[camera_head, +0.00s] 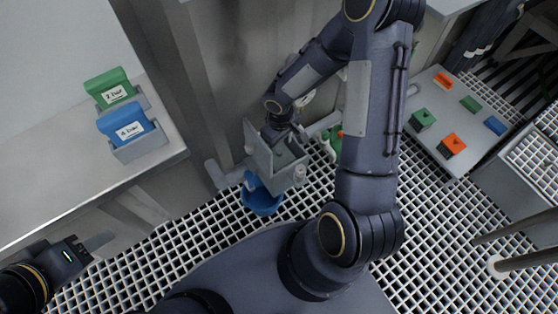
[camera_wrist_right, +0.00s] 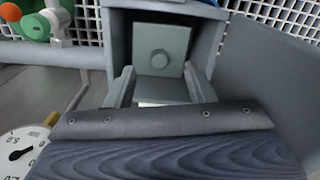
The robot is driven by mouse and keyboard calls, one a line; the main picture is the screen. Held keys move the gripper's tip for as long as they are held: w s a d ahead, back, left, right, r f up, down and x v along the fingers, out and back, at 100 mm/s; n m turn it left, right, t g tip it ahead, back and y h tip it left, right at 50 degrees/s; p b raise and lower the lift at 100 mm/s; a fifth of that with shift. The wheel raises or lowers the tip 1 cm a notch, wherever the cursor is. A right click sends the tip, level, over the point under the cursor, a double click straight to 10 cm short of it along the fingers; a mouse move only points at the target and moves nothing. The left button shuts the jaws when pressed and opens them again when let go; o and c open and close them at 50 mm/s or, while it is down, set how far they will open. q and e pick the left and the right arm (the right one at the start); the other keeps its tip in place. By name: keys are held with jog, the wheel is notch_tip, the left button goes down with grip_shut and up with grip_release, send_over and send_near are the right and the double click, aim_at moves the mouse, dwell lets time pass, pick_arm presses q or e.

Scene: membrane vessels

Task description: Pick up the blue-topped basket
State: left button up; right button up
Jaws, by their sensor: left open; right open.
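Two blue-topped pieces are in the head view, and I cannot tell which is the basket. A blue block (camera_head: 126,122) with a white label sits in a grey holder (camera_head: 139,147) on the left counter. A smaller blue piece (camera_head: 495,125) lies on the grey board at right. My right gripper (camera_head: 281,137) reaches down into an open grey box (camera_head: 262,150). Contact is unclear. My left gripper (camera_head: 92,243) is open and empty at lower left.
A green block (camera_head: 109,86) in a holder stands behind the blue one. A blue bowl-shaped part (camera_head: 262,198) is below the box, beside a grey pipe. Orange and green pieces lie on the right board (camera_head: 440,90). A gauge (camera_wrist_right: 22,150) is close by.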

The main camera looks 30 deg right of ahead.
aim_at(280, 151)
jog(key=f+b, duration=0.2)
jog(key=f, duration=0.3)
jog(key=shift+w+f+b, duration=0.1)
jog(key=shift+w+b, duration=0.1)
jog(key=shift+b, duration=0.2)
grip_shut()
